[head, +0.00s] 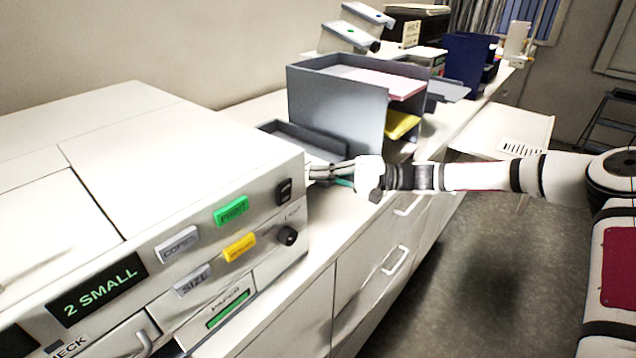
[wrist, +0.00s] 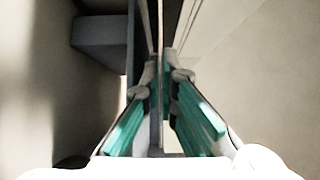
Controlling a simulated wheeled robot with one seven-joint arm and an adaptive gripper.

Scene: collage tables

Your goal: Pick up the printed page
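My gripper (head: 312,172) is at the right side of the white printer (head: 235,210), low beside the grey output tray (head: 300,137). In the wrist view its two teal-padded fingers (wrist: 161,75) converge, with only a narrow gap at the tips. A thin pale strip (wrist: 160,30) runs lengthwise between them. I cannot tell whether it is the printed page seen edge-on or an edge behind. No printed face of a page shows clearly in either view. The fingertips are partly hidden by the printer in the head view.
A grey paper organizer (head: 335,105) with pink and yellow sheets stands just behind my gripper. The printer display (head: 97,290) reads "2 SMALL". A dark blue bin (head: 465,60) is farther along the counter. Drawers with handles line the counter front; the floor at right is open.

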